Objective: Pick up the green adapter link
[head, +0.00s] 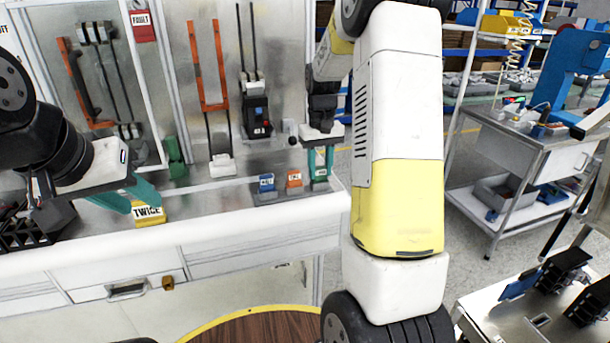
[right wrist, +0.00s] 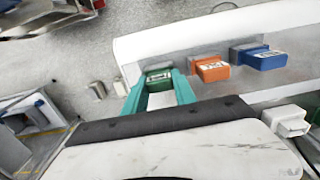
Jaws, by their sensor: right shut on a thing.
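The green adapter link (head: 320,173) sits at the right end of a row of three links on the bench. My right gripper (head: 320,163) points down over it, with its teal fingers on either side. In the right wrist view, the green link (right wrist: 158,77) is between the fingertips (right wrist: 160,88), which are shut on it. Whether it is clear of its holder cannot be told. My left gripper (head: 143,207) has its teal fingers apart, at a yellow block marked TWICE (head: 149,214). Contact with that block is unclear.
An orange link (head: 294,179) and a blue link (head: 266,183) stand close left of the green one. A black breaker (head: 256,117) and orange-handled parts (head: 208,65) are on the panel behind. A steel cart (head: 520,150) is at the right.

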